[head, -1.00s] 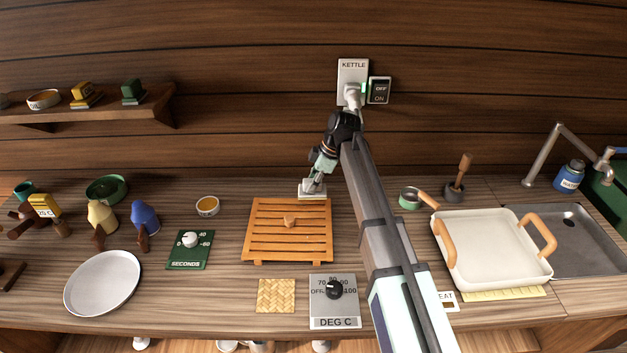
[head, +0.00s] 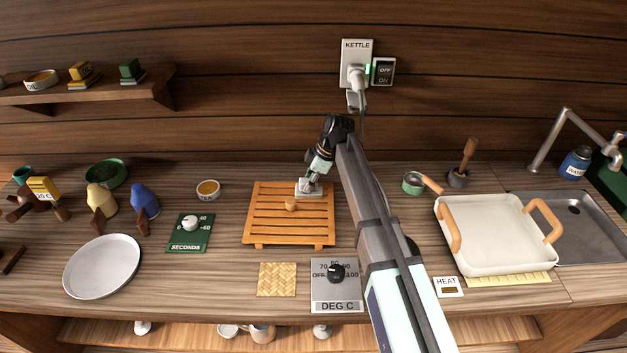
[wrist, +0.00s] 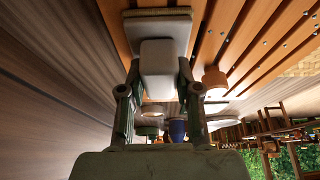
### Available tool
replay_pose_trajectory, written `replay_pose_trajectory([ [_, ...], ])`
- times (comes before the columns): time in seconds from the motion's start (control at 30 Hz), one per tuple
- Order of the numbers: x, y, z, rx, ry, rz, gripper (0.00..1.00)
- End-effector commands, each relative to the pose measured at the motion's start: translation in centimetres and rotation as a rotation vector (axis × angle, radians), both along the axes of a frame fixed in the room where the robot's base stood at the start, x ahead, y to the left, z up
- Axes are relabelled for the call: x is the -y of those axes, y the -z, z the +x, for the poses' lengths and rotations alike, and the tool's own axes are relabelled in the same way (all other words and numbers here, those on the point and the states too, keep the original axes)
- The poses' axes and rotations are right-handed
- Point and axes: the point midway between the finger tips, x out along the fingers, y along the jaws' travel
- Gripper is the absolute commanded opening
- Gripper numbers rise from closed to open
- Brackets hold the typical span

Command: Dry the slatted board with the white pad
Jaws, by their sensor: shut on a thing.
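The slatted board (head: 289,240) is orange wood and lies flat on the counter in the middle of the head view. The white pad (head: 309,191) is at the board's back right part. My gripper (head: 311,184) is shut on the pad's pale block grip. In the wrist view, both fingers of my gripper (wrist: 158,88) flank the pad's block, and the flat pad (wrist: 158,30) lies against the slats (wrist: 235,40). Small dark specks show on the slats.
A grey DEG C dial plate (head: 336,290) and a woven mat (head: 277,279) lie in front of the board. A green SECONDS dial (head: 188,236) is to its left. A white pan (head: 490,235) with wooden handles stands right. My arm crosses the counter between board and pan.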

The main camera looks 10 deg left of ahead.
Motion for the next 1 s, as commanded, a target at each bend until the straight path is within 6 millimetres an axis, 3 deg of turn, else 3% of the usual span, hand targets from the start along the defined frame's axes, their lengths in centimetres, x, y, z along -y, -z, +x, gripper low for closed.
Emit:
replay_pose_trajectory([
  [1.0, -7.0, 0.0, -0.8, 0.0, 0.015, 0.0, 0.05],
])
